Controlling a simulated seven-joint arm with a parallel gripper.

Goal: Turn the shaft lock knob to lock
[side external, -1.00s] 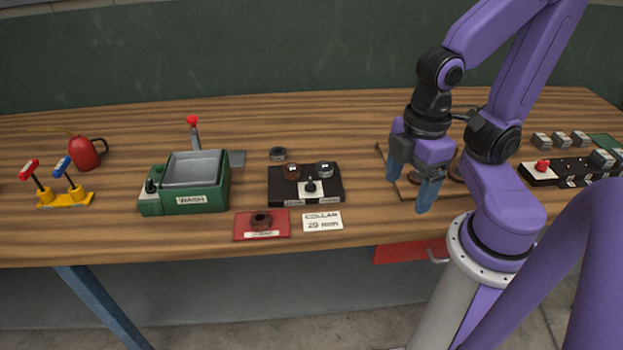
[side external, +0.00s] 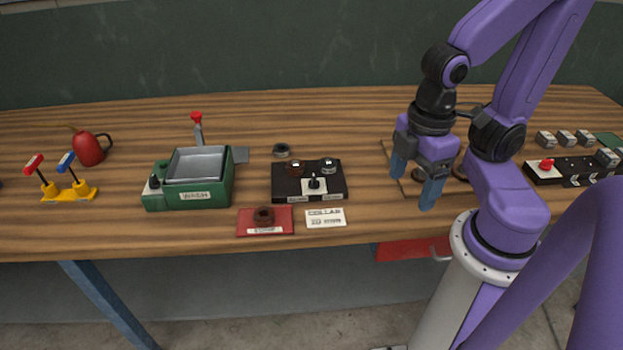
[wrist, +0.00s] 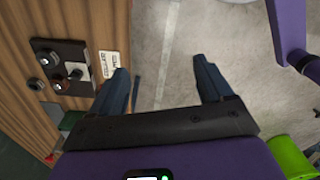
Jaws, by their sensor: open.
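My gripper (side external: 413,188) is open and empty, with blue fingers pointing down over the right part of the bench. It also shows in the wrist view (wrist: 163,82), with bare floor between its fingers. I cannot read any label naming the shaft lock knob. A wooden board (side external: 388,152) with dark round parts lies behind and below my gripper, which partly hides it. A black box (side external: 280,190) left of my gripper carries a small upright black knob (side external: 314,183) with labels at its front. The box is also at the left of the wrist view (wrist: 78,50).
A green wash tray (side external: 160,200), a red pad (side external: 284,226) with a dark ring, and a white collar card (side external: 326,218) lie to the left. A black panel with a red knob (side external: 546,164) stands right. Bench wood between black box and board is clear.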

